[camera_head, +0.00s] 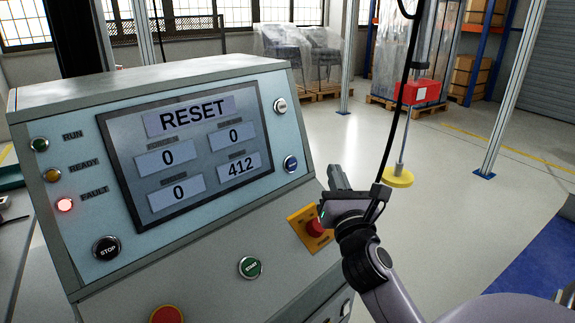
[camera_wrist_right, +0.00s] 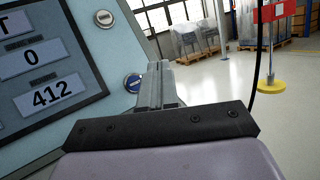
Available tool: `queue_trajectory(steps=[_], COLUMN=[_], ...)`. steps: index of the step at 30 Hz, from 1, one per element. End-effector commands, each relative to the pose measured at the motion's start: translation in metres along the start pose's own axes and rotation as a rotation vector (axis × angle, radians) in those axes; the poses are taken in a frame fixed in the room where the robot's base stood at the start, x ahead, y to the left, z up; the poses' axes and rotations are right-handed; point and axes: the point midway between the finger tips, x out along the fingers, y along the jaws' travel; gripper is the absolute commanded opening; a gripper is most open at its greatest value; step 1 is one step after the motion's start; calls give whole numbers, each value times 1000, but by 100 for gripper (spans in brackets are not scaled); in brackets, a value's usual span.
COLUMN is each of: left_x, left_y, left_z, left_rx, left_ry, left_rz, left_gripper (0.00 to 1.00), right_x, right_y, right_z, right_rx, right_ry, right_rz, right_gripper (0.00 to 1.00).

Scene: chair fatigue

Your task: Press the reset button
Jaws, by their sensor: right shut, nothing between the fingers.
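The slanted control panel (camera_head: 190,93) shows RESET on its screen, with readings of 0 and 412. A blue button (camera_head: 290,163) sits at the right of the screen, below a white button (camera_head: 280,105); their labels are too small to read. The blue button also shows in the wrist view (camera_wrist_right: 132,82), just left of the fingers. My right gripper (camera_head: 334,174) is shut and empty, to the right of the panel's edge, apart from the blue button in the picture. The red FAULT lamp (camera_head: 65,205) is lit. My left gripper is not in view.
Open floor lies beyond.

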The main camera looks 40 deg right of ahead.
Motion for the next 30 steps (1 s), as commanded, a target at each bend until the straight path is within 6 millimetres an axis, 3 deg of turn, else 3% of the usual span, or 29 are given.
queue_trajectory(steps=[10, 21, 30], left_x=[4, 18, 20], left_y=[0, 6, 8], left_z=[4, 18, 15], left_rx=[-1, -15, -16], left_ry=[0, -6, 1], left_rz=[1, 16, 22], left_gripper=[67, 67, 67], right_x=[7, 42, 60], right_y=[5, 31, 44], right_z=[-6, -34, -44], right_rx=[-3, -2, -4], right_ry=[-3, -3, -1], right_rz=[1, 1, 1], right_gripper=[0, 0, 0])
